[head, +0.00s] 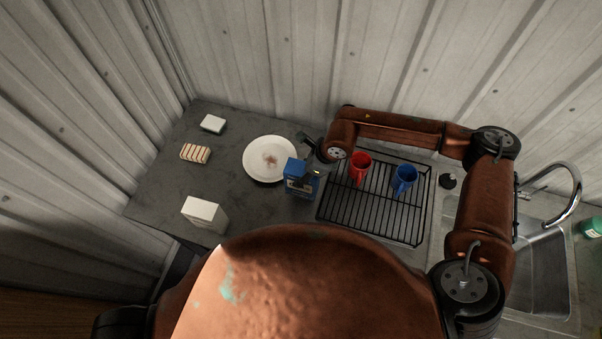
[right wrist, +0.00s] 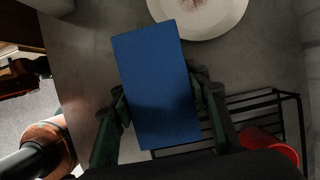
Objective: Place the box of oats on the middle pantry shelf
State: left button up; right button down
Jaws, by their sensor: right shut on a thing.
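The box of oats, a blue carton (head: 297,184), is at the counter's middle, just right of the white plate, and its label is too small to read. My right gripper (head: 313,171) is shut on it from behind and partly hidden by it. In the right wrist view the blue carton (right wrist: 157,80) stands between the two green-and-black fingers of this gripper (right wrist: 158,95), which press on its sides. I cannot tell whether the carton touches the counter. My left gripper is not in view. No pantry shelf can be made out.
A white plate (head: 268,160) with a brown smear lies beside the carton. A black rack (head: 372,217) holds a red mug (head: 360,167) and a blue mug (head: 404,178). White boxes (head: 205,213) (head: 212,123) and a striped item (head: 195,153) are left; the sink (head: 541,271) is right.

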jog(key=shift+w+a+f, duration=0.2)
jog(key=shift+w+f, duration=0.45)
jog(key=shift+w+f+p, duration=0.1)
jog(key=shift+f+p, duration=0.4)
jog(key=shift+f, duration=1.25)
jog(key=shift+f, duration=0.15)
jog(key=c, duration=1.1)
grip_release()
jog(key=shift+c, duration=0.2)
jog(key=shift+o, duration=0.2)
